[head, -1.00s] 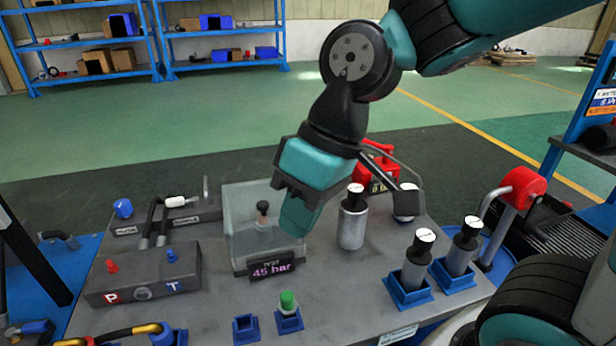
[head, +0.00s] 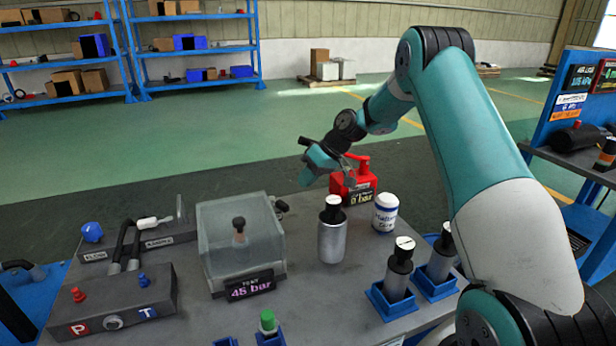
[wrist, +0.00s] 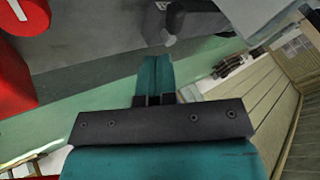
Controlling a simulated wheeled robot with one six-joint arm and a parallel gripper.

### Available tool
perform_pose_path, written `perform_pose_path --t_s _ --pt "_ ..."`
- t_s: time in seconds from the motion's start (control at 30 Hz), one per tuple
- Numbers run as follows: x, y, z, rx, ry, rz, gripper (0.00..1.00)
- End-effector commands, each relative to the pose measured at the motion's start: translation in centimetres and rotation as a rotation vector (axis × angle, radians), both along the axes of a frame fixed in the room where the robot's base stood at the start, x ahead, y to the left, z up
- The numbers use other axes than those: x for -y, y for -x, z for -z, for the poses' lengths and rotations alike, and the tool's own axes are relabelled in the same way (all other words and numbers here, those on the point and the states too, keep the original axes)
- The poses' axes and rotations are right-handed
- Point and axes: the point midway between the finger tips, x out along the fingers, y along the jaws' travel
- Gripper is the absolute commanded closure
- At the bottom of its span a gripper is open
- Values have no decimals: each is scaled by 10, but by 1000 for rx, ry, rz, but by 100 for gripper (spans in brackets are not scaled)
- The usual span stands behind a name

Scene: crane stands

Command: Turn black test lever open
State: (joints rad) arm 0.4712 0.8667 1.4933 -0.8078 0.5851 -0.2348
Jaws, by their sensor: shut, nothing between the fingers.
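In the wrist view my gripper's teal fingers (wrist: 155,62) are together and empty. A dark lever-like part (wrist: 172,22) shows above the fingertips there, with a gap between them.
A red pump unit (head: 353,187) stands just right of my gripper; red parts also fill the wrist view's left side (wrist: 15,90). A steel cylinder (head: 332,235) and a white jar (head: 385,212) stand right of the box. Open floor lies behind the table.

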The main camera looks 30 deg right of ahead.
Motion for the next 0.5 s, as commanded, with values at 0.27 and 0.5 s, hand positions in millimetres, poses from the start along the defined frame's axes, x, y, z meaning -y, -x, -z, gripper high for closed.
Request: perform_pose_path --t_s 0.27,0.5 --pt "-27 -13 38 -3 0 -2 100" --pt "-35 -18 52 -2 2 0 100"
